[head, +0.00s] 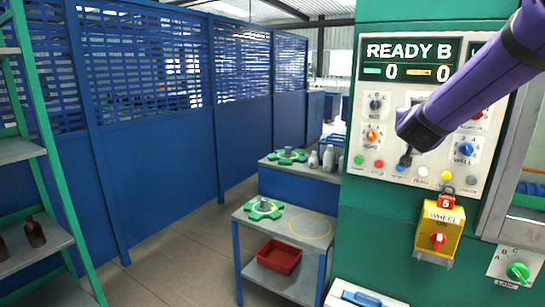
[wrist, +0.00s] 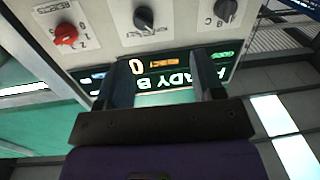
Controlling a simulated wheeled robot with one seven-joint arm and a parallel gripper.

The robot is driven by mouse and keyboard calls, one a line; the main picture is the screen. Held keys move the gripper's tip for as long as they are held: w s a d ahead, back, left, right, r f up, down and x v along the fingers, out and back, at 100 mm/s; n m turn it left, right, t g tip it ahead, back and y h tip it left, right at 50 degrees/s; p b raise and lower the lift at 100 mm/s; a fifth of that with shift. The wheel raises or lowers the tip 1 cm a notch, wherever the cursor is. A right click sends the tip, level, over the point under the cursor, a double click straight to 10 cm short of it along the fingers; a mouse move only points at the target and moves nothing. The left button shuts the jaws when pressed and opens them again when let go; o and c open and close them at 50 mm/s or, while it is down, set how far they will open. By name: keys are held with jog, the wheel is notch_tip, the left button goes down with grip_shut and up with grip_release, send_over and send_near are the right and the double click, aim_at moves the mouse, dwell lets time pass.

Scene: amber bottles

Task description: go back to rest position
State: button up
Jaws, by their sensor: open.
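My purple arm reaches in from the upper right of the head view, and my gripper (head: 406,157) is in front of the white control panel (head: 352,148), partly hiding its middle. In the wrist view, my gripper (wrist: 162,78) has its two dark fingers apart with nothing between them. Behind them the panel's display shows upside down, with knobs beyond it. In the head view the display (head: 408,62) reads "READY B" with two zeros. Two brown bottles (head: 35,232) stand on the shelf at the left edge, one cut off by the frame.
A grey table with a green fixture (head: 264,208) and a red bin (head: 279,257) below stands left of the green machine. Another bench behind holds a green fixture and pale bottles (head: 328,157). A yellow box (head: 440,228) hangs under the panel. Floor (head: 185,265) is clear at left centre.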

jog(key=s+a+n+g+y, duration=0.2)
jog(key=s+a+y, duration=0.3)
jog(key=s, duration=0.3)
jog(key=s+a+n+g+y, duration=0.2)
jog(key=s+a+y, duration=0.25)
jog(key=s, duration=0.35)
jog(key=s+f+g, duration=0.3)
jog(key=s, duration=0.6)
jog(key=s+f+n+g, duration=0.1)
jog(key=s+f+g, duration=0.2)
jog(key=s, duration=0.7)
jog(key=shift+s+a+f+h, duration=0.15)
jog(key=shift+s+f+h, duration=0.15)
jog(key=shift+h, duration=0.15)
jog(key=shift+w, duration=0.1)
